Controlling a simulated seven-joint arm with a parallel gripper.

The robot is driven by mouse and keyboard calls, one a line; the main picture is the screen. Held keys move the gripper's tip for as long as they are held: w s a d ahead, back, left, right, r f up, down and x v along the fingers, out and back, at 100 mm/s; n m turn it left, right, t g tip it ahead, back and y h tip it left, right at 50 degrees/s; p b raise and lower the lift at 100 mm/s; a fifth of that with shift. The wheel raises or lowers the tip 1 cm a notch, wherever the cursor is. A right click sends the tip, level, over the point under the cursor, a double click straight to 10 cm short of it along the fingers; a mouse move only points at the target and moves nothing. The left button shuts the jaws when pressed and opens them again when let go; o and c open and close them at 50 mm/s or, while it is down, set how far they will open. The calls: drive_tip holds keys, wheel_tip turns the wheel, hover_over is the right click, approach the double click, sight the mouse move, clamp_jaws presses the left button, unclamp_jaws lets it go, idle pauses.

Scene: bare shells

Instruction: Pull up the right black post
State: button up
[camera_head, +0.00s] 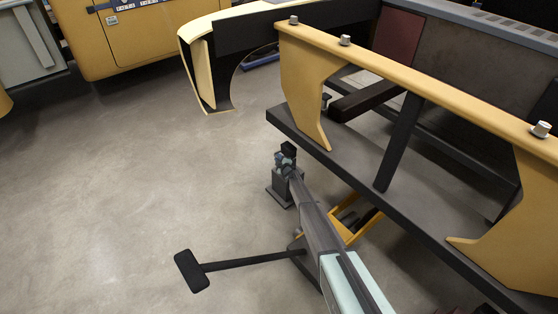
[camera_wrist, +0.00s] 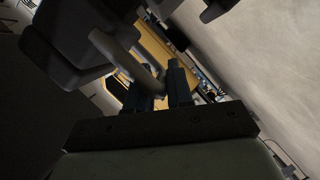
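A slim black post (camera_head: 399,143) stands slightly tilted between the dark lower shelf and the yellow top rail in the head view. A thicker black bar (camera_head: 364,101) lies to its left, angled toward the camera. I cannot tell for certain which is the task's right black post. My gripper (camera_head: 286,158) is left of the shelf's front edge, apart from both. In the wrist view, the two dark fingers of my gripper (camera_wrist: 160,91) show a narrow gap. A grey bar (camera_wrist: 128,58) crosses near the left finger; I cannot tell whether it touches.
The yellow top rail (camera_head: 430,84) with bolts and the dark shelf (camera_head: 345,176) fill the right. A curved yellow panel (camera_head: 197,74) stands behind. A black T-ended rod (camera_head: 250,261) sticks out left of my arm. The grey floor (camera_head: 120,170) is open at left.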

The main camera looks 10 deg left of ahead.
clamp_jaws()
wheel_tip(320, 180, up, 11)
idle(0.4)
drive_tip(key=o, duration=0.5)
unclamp_jaws()
drive_tip(key=shift+o, duration=0.2)
drive_tip(key=shift+s, duration=0.1)
drive_tip(key=v, duration=1.3)
drive_tip(key=shift+s+d, duration=0.25)
